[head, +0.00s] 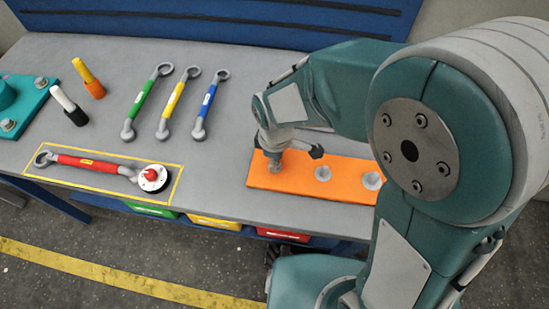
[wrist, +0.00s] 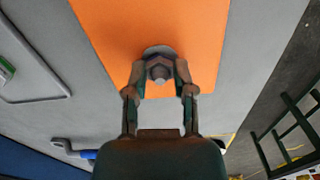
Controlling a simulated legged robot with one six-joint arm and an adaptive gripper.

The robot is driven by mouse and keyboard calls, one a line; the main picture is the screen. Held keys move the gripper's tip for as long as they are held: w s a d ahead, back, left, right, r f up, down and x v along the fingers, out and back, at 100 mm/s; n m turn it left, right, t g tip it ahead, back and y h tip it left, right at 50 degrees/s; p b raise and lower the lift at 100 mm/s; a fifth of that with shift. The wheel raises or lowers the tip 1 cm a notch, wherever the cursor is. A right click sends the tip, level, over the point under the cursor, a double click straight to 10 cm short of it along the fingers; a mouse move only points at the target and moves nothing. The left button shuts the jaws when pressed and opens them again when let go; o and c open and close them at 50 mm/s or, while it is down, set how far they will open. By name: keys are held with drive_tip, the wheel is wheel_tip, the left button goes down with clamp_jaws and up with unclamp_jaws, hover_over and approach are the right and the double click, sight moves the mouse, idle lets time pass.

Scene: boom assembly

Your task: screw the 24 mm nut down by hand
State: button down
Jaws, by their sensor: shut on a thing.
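The orange block (head: 340,172) lies on the grey bench and carries a row of bolts. My gripper (head: 277,158) points down at the left end of the block. In the wrist view my gripper (wrist: 161,78) has its two fingertips closed on either side of a hex nut (wrist: 158,66). A threaded bolt tip (wrist: 159,79) shows in the middle of the nut. A round washer or flange (wrist: 158,50) shows behind the nut against the orange block. In the head view the gripper hides the nut. How far down the thread the nut sits cannot be told.
Other bolt positions (head: 323,173) stand to the right on the block. A red wrench (head: 95,164) lies inside a yellow outline at left. Green, yellow and blue-marked wrenches (head: 205,104) lie behind.

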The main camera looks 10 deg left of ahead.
drive_tip(key=shift+s+d+f, duration=0.1)
drive_tip(key=shift+s, duration=0.05)
drive_tip(key=m, duration=0.4)
drive_tip(key=shift+s+m, duration=0.1)
drive_tip(key=shift+m, duration=1.1)
drive_tip(key=shift+f+m, duration=0.1)
drive_tip(key=shift+m, duration=0.8)
drive_tip(key=m, duration=0.4)
